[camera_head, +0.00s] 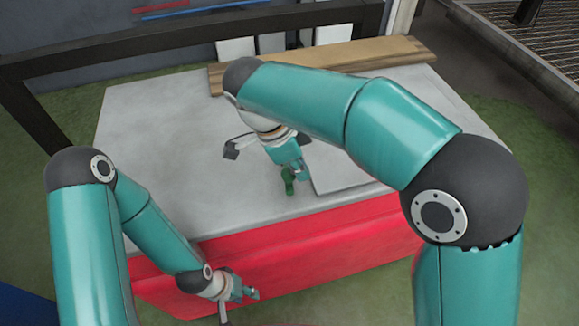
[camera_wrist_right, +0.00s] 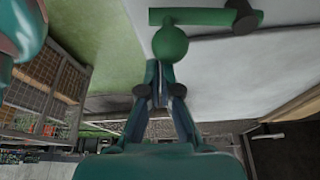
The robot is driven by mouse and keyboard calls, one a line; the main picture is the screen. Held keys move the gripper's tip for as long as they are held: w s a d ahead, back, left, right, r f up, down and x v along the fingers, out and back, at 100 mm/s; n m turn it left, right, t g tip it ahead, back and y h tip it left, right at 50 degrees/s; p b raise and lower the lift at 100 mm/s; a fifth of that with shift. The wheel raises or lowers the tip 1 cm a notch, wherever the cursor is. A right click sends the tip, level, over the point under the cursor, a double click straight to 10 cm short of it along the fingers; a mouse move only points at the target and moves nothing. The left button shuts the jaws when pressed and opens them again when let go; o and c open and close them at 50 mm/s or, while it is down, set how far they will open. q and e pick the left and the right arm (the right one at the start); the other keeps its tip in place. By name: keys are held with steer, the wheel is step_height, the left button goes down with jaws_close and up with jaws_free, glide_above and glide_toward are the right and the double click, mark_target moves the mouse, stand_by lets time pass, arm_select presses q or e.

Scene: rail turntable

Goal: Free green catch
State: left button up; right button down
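The green catch (camera_wrist_right: 171,43) has a round green knob on a green bar, with a dark round piece at the bar's right end in the right wrist view. In the head view, the catch (camera_head: 288,180) shows small and partly hidden on the pale top. My right gripper (camera_wrist_right: 158,72) has its fingers drawn together, with only a thin gap. Its tips are right at the knob, but the knob is not between them; contact is unclear. The right gripper also shows in the head view (camera_head: 291,168). My left gripper (camera_head: 250,292) is low beside the red front; its fingers are too small to judge.
The pale grey tabletop (camera_head: 150,175) has a red front side (camera_head: 290,252). A raised pale plate (camera_head: 345,172) lies right of the catch, partly behind my right arm. A wooden plank (camera_head: 385,53) lies along the back. The left part of the top is clear.

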steer(key=shift+s+a, duration=0.1)
steer(key=shift+a, duration=0.15)
steer(key=v, duration=0.7)
steer(key=shift+d+r, duration=0.1)
steer(key=shift+r, duration=0.1)
stand_by(0.6)
